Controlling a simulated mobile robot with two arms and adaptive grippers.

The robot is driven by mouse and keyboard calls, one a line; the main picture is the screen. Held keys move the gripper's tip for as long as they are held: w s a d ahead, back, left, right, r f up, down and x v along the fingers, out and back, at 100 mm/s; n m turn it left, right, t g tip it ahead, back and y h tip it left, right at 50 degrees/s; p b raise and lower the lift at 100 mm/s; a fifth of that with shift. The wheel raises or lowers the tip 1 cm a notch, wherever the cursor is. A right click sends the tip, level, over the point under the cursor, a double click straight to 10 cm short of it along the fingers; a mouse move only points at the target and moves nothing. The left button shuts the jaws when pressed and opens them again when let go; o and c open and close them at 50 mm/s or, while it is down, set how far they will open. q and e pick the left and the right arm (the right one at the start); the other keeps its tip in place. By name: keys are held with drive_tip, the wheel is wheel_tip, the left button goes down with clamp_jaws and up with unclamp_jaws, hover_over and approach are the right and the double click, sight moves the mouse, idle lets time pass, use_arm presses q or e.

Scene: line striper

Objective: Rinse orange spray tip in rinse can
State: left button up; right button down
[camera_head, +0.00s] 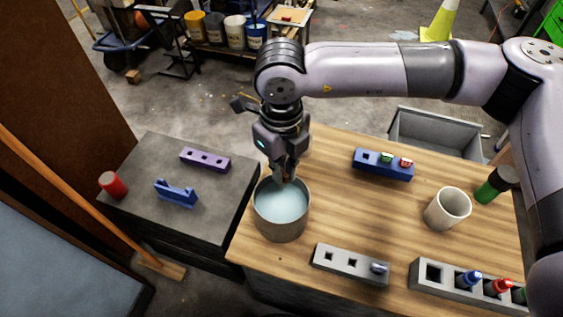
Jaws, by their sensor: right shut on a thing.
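The rinse can (281,228) is a round metal can with pale blue liquid inside. It stands at the left edge of the wooden table. My right gripper (287,173) points down over the can's far rim, its fingertips just above the liquid. It is shut on the orange spray tip, which is mostly hidden between the fingers; only a small brownish-orange bit shows. I cannot tell whether the tip touches the liquid. My left gripper is not in view.
On the wooden table (335,210) are a blue rack (383,172) with green and red tips, a white cup (447,208), a green-and-black bottle (490,188), a grey block (350,264) and a grey rack (436,289). A dark cabinet (225,195) at left holds purple and blue holders and a red cylinder.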

sight(281, 187)
drive_tip(key=shift+f, duration=0.55)
wheel_tip(281, 187, down, 3)
drive_tip(key=shift+r+b, duration=0.2)
drive_tip(key=shift+b, duration=0.4)
wheel_tip(281, 187, down, 4)
drive_tip(key=b, duration=0.4)
drive_tip(key=shift+b, duration=0.3)
wheel_tip(281, 187, down, 5)
drive_tip(key=b, duration=0.6)
